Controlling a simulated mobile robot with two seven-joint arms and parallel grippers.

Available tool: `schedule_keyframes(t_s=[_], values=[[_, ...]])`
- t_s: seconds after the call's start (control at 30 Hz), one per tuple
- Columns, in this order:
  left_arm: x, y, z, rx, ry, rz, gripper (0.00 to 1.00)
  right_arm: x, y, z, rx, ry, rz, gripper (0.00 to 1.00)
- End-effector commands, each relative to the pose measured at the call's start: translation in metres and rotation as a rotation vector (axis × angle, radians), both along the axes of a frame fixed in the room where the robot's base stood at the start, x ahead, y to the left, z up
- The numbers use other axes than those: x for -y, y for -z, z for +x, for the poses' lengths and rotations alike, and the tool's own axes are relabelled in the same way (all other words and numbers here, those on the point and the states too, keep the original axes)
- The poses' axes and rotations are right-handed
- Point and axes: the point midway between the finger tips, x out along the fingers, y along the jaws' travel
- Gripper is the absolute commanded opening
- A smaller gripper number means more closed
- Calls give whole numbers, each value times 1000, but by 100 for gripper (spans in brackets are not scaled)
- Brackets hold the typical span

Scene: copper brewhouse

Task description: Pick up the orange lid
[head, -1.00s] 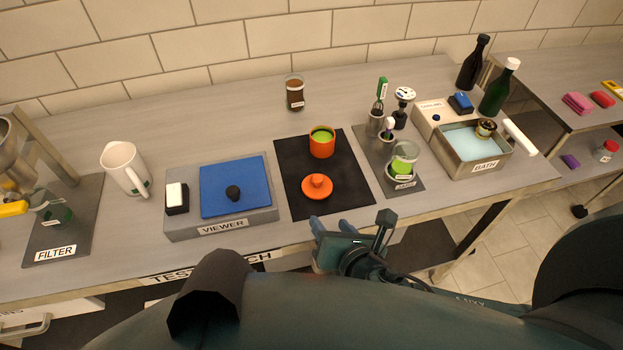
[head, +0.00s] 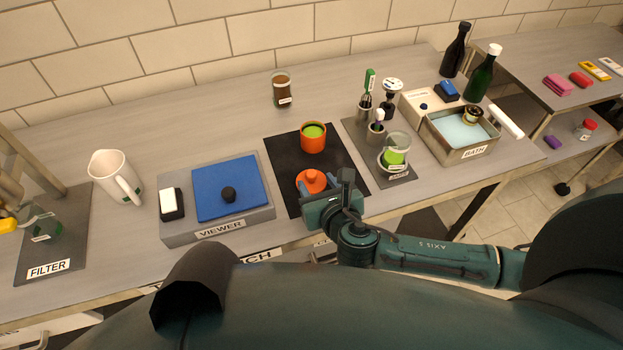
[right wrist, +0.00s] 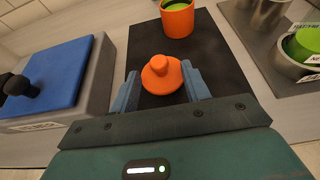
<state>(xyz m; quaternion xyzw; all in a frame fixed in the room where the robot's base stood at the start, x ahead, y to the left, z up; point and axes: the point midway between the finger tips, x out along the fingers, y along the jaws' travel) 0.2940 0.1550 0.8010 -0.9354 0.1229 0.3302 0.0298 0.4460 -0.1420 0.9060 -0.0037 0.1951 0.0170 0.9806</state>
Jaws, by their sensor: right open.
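The orange lid (head: 313,181), a disc with a round knob, lies on the black mat (head: 284,160) in front of the orange pot (head: 313,138), which holds something green. In the right wrist view the lid (right wrist: 162,74) shows between the two blue fingers of my right gripper (right wrist: 162,88). The gripper is open, with a gap on either side of the lid; I cannot tell how high the fingers are above the mat. In the head view the right gripper (head: 310,183) is at the mat's front edge and partly hides the lid's near side. My left gripper is not in view.
The blue-topped viewer box (head: 218,232) stands left of the mat. A grey mat with tools and a glass beaker (head: 396,147) is to the right, then the water bath (head: 467,153). A brown jar (head: 281,91) stands behind. The bench behind the viewer is clear.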

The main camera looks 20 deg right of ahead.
Motion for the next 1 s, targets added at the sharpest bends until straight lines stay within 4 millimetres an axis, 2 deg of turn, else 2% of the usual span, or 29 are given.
schedule_keyframes(t_s=[0.13,0.3,0.57,1.0], values=[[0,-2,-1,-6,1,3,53,-1,4,24,3,2,-1,47],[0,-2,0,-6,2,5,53,-2,12,40,1,0,1,47],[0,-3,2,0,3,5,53,-2,14,43,0,0,1,47],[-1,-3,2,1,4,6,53,-2,14,42,0,0,1,12]])
